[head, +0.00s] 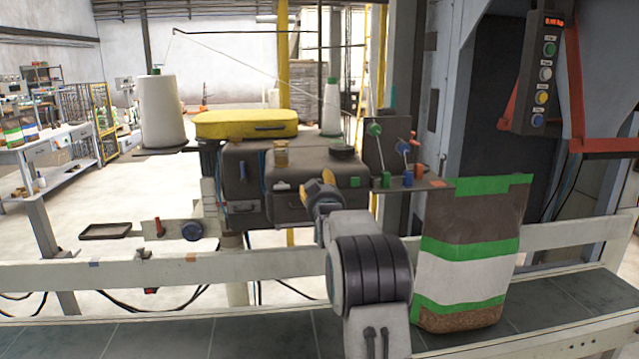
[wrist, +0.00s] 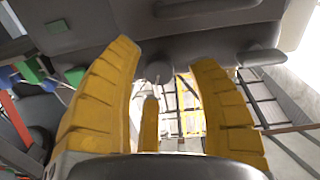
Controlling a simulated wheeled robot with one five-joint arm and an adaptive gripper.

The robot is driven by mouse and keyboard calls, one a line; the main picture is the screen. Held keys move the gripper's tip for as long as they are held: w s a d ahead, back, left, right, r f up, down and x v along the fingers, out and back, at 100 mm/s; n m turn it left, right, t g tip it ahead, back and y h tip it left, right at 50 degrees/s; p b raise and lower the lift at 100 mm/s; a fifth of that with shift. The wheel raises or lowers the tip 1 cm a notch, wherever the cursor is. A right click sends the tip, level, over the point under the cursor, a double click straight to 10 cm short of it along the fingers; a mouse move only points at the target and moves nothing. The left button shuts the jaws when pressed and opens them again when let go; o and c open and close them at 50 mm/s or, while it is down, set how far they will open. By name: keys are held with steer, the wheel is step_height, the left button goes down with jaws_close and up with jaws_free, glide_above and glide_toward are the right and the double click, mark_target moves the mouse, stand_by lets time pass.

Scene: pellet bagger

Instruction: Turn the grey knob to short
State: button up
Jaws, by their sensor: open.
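The dark grey sewing machine head (head: 248,176) stands behind the rail, and its body fills the top of the wrist view (wrist: 110,25). In the wrist view a small rounded grey knob-like piece (wrist: 159,71) shows at the machine's edge, between and beyond my fingers. I cannot tell for sure that it is the grey knob, and no setting marks are readable. My gripper (head: 326,178) is in front of the machine; its yellow fingers (wrist: 165,75) are apart with nothing between them. In the head view my gripper and arm hide part of the machine's front.
A bag with green bands (head: 468,270) stands at right on the dark conveyor (head: 250,335). Tensioners with green and blue knobs (head: 408,178) are right of the machine. A pale rail (head: 130,272) runs across the front. A button box (head: 545,75) hangs at upper right.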

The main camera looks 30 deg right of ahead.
steer(key=shift+x, duration=0.8)
jaws_close()
